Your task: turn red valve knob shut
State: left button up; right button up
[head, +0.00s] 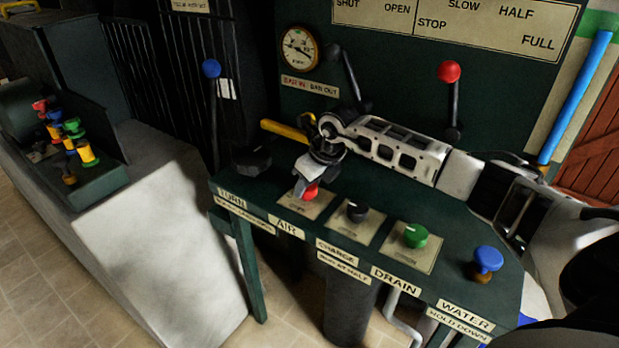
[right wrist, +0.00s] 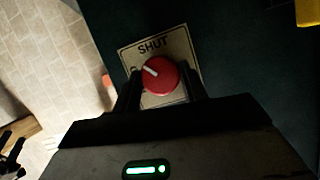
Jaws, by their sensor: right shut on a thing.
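The red valve knob (head: 311,192) sits on a pale plate on the dark green console, mostly covered by my right gripper (head: 312,178) in the head view. In the right wrist view the knob (right wrist: 160,78) is round, with a white pointer mark aimed to the upper left. The plate (right wrist: 181,46) reads SHUT above the knob, and the pointer is off to the left of that word. My right gripper is shut on the knob, one finger on each side. My left gripper is not seen in the head view.
A black knob (head: 357,211), a green knob (head: 416,235) and a blue knob (head: 487,260) stand to the right along the console. A larger black knob (head: 252,160) and a yellow handle (head: 284,130) are close by on the left. A red-topped lever (head: 449,72) rises behind my arm.

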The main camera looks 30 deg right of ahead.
jog(key=m+h, duration=0.1)
jog(key=m, duration=0.2)
jog(key=shift+a+m+h, duration=0.1)
jog(key=shift+m+h, duration=0.2)
jog(key=shift+a+m+h, duration=0.1)
jog(key=shift+m+h, duration=0.6)
jog(key=shift+m, duration=1.2)
jog(key=o, duration=1)
jog(key=b+v, duration=0.1)
jog(key=v, duration=1.5)
jog(key=shift+w, duration=0.2)
jog(key=shift+r, duration=0.1)
